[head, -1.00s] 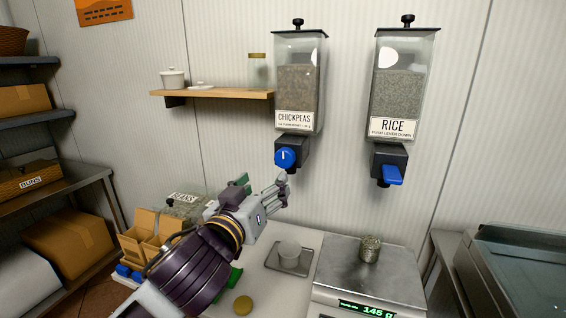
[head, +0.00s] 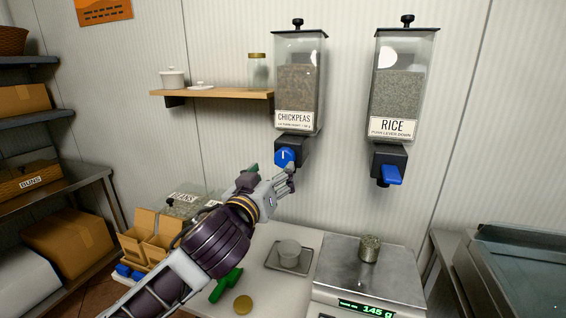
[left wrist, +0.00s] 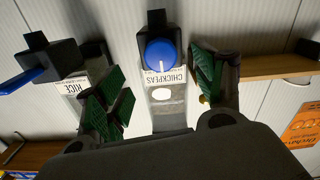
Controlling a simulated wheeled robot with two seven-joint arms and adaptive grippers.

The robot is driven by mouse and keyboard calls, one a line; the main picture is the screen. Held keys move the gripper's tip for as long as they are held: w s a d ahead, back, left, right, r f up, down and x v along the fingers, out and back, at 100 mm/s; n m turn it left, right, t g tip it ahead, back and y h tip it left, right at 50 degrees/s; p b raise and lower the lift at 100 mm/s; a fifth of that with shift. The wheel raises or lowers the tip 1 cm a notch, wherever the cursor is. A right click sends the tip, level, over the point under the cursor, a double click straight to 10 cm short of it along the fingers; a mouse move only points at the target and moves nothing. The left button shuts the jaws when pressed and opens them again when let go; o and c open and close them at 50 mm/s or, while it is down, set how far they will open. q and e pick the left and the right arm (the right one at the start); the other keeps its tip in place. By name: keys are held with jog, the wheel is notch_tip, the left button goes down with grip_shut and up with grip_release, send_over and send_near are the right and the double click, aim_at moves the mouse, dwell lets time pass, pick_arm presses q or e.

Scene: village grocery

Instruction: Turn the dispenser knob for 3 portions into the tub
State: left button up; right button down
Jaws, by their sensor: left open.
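The chickpea dispenser (head: 298,85) hangs on the wall, with a round blue knob (head: 285,157) on its dark outlet block. The knob's white mark stands about upright. My left gripper (head: 285,177) is just below and in front of the knob, seemingly apart from it. In the left wrist view the blue knob (left wrist: 161,55) lies beyond and between the open green-padded fingers (left wrist: 160,95). The tub (head: 289,250), small and pale, stands on a square tray (head: 275,263) below the dispenser. My right gripper is out of view.
A rice dispenser (head: 403,90) with a blue lever (head: 392,174) hangs to the right. A scale (head: 345,275) reading 145 g carries a jar (head: 369,248). A green scoop (head: 227,285) and a round lid (head: 243,305) lie on the counter. A wooden shelf (head: 212,94) is at upper left.

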aim_at(283, 162)
pick_arm(q)
jog(key=shift+x, duration=4.2)
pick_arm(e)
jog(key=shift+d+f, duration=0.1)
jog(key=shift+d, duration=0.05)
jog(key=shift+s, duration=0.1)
pick_arm(q)
jog(key=c, duration=1)
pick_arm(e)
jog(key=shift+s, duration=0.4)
pick_arm(q)
jog(key=shift+m+p, duration=0.5)
jog(key=shift+p, duration=0.05)
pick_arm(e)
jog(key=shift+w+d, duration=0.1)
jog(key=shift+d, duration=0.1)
